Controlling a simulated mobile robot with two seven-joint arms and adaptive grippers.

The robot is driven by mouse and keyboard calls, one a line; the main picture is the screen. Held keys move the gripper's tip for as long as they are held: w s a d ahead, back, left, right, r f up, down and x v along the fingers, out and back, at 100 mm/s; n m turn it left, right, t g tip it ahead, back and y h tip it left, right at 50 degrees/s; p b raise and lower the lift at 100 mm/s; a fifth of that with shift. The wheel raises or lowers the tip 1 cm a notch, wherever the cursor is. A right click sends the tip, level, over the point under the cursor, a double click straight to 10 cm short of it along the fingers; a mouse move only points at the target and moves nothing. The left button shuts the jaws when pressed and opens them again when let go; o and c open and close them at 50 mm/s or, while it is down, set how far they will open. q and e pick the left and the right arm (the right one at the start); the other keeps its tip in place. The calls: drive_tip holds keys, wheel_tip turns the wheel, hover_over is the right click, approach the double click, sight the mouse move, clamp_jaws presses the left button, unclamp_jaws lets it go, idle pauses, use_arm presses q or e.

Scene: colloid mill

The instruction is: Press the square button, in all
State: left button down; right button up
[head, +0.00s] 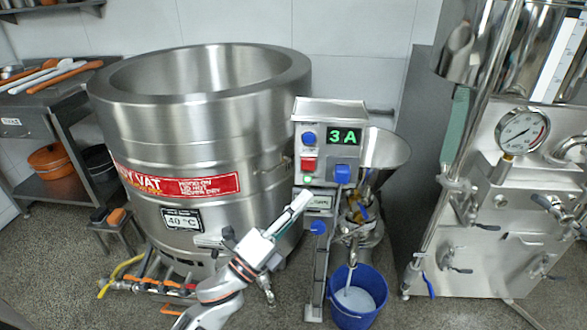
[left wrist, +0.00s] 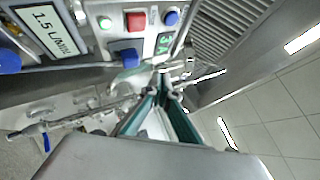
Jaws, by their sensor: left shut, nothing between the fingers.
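A red square button (head: 309,163) sits on the front of a grey control box (head: 327,110), below a round blue knob (head: 309,138). It also shows near the top of the left wrist view (left wrist: 136,20). A lit green lamp (head: 307,180) is just under it, and a larger blue knob or switch (head: 342,173) is to its right. My left gripper (head: 303,197) is shut and empty, below the red button in the head view. In the left wrist view its fingertips (left wrist: 161,80) show under the panel, apart from the button. My right gripper is not in view.
A large steel vat (head: 200,120) stands left of the box. A steel hopper (head: 385,148) is behind it at the right, and a blue bucket (head: 357,300) is on the floor below. A green display (head: 344,136) reads 3A. A steel machine with a gauge (head: 522,130) stands at the right.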

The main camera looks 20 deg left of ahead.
sight(308, 164)
use_arm(q)
drive_tip(key=shift+r, duration=0.25)
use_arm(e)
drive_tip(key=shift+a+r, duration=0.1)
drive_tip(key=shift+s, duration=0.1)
use_arm(q)
drive_tip(key=w, duration=0.2)
drive_tip(key=w+a+b, duration=0.1)
drive_tip(key=w, duration=0.2)
drive_tip(key=w+a, duration=0.1)
drive_tip(key=w, duration=0.2)
drive_tip(key=shift+w+a+f, duration=0.1)
drive_tip(key=shift+w+a, duration=0.15)
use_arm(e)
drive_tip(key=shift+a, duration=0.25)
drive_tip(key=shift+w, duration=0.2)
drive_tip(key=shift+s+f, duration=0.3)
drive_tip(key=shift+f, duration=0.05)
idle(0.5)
